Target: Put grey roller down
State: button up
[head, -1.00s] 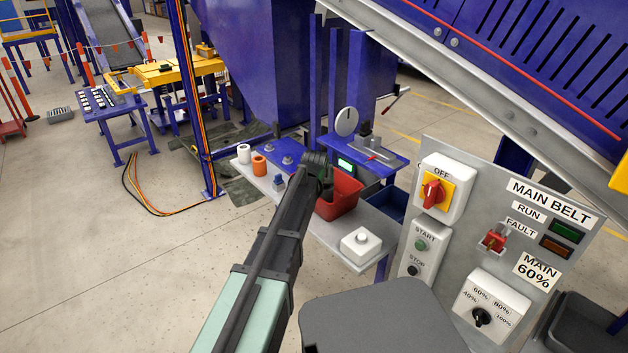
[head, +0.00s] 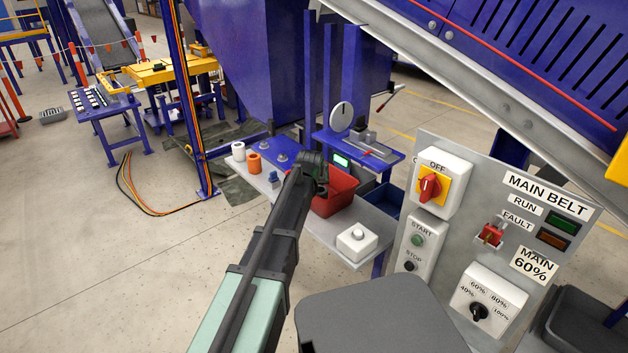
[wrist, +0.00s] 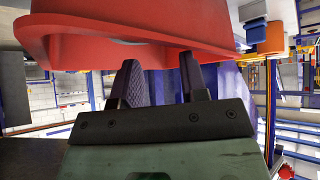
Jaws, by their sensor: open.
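I cannot make out a grey roller for certain in either view. My gripper (wrist: 157,78) is open in the wrist view, with its two dark fingers apart and nothing visible between them. The fingers point toward the red bin (wrist: 150,25), whose rim and wall fill the top of that view. In the head view the end of my arm is at the left edge of the red bin (head: 340,192), and the fingertips are mostly hidden. Most of the bin's inside is also hidden.
On the bench (head: 318,228), a white roller (head: 238,151) and an orange roller (head: 255,163) stand to the left. A white box with a knob (head: 357,241) sits at the near end. A blue plate (head: 362,146) with a dial (head: 340,115) is behind. The control panel (head: 500,225) stands right.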

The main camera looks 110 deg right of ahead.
jog(key=p+v, duration=0.6)
jog(key=v, duration=0.2)
jog(key=shift+r, duration=0.35)
